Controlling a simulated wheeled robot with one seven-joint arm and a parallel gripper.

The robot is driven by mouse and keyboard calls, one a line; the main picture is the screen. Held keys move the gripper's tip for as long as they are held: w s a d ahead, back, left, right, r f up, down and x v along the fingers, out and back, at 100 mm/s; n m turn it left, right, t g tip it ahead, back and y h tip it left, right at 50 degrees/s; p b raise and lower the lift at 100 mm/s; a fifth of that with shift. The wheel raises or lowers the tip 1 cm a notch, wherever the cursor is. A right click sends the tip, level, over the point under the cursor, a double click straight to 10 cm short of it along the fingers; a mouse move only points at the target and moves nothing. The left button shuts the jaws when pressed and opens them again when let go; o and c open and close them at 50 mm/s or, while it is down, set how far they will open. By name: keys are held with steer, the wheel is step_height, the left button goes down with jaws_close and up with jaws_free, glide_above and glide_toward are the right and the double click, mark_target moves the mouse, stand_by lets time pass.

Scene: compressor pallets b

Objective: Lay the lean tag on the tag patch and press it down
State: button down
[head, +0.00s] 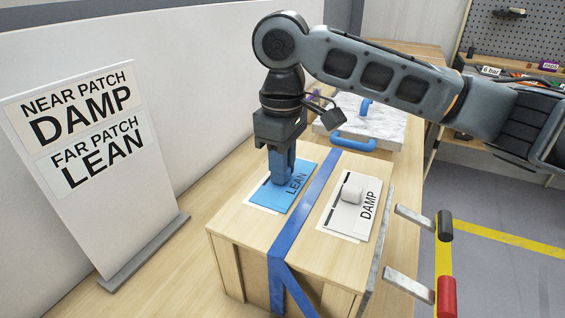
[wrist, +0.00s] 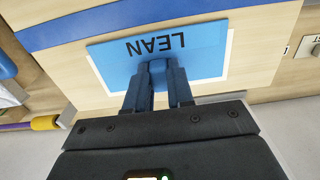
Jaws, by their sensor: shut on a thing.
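The lean tag (head: 268,196) is a blue plate marked LEAN. It lies flat, or very nearly so, over the far white tag patch (wrist: 229,66) on the wooden crate top, with white margins showing around it. Contact underneath cannot be told. In the wrist view the tag (wrist: 108,54) covers most of the patch. My gripper (head: 281,180) points down and is shut on the tag's blue knob; it also shows in the wrist view (wrist: 158,80). The fingers hide most of the knob.
A white DAMP tag (head: 350,212) with a white knob lies on the near patch. A blue strap (head: 309,203) runs between the patches. A sign (head: 85,140) reads near patch DAMP, far patch LEAN. A grey slab with blue handles (head: 353,143) lies behind. Levers (head: 414,218) stick out at right.

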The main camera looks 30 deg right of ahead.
steer(key=c, duration=0.9)
jaws_free()
steer(key=shift+r+b, duration=0.55)
steer(key=shift+r, duration=3.35)
